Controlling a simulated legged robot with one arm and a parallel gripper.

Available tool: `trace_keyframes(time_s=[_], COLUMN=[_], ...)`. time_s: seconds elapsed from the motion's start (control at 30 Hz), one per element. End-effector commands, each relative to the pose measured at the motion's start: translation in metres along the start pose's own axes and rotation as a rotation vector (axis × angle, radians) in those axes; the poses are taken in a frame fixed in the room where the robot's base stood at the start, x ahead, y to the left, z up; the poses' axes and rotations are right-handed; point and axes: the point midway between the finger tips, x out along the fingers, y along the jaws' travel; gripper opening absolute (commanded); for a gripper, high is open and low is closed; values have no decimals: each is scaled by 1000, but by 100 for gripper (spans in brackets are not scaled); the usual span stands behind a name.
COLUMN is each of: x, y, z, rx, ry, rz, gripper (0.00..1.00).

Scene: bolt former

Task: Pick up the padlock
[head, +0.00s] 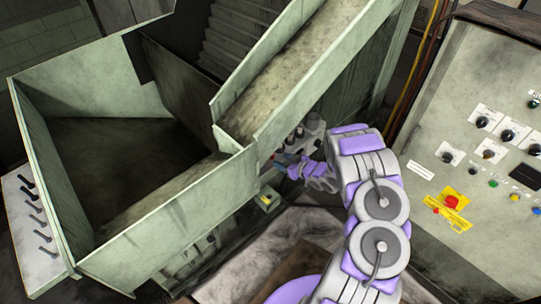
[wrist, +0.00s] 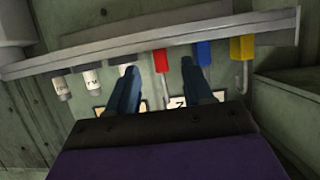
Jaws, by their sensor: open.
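Three padlock-like pieces hang under a grey rail in the wrist view: a red one (wrist: 160,60), a blue one (wrist: 203,54) and a yellow one (wrist: 242,48). Thin metal shackles show below the red and yellow ones. My gripper (wrist: 161,74) is open and empty. Its two dark fingers point up at the rail. The red piece shows between the fingertips, and the blue one lies just beyond the right fingertip. I cannot tell the depth gap. In the head view my gripper (head: 284,161) is beside the green machine's side, and the padlocks are too small to make out surely.
The grey rail (wrist: 150,42) crosses above the fingers. Several pale labelled cylinders (wrist: 91,77) hang left of the red piece. A green hopper (head: 90,85) fills the left of the head view. A control cabinet (head: 455,95) stands at right.

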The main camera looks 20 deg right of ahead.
Motion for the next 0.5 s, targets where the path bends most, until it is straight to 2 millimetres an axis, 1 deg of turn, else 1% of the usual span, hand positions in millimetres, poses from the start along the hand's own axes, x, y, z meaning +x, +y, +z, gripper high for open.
trace_keyframes(time_s=[0.17,0.4,0.5], x=[10,44,52], y=[1,1,2], z=[0,0,-1], rx=[0,-3,-1], ry=[0,3,1], rz=[0,-2,0], gripper=[51,51,51])
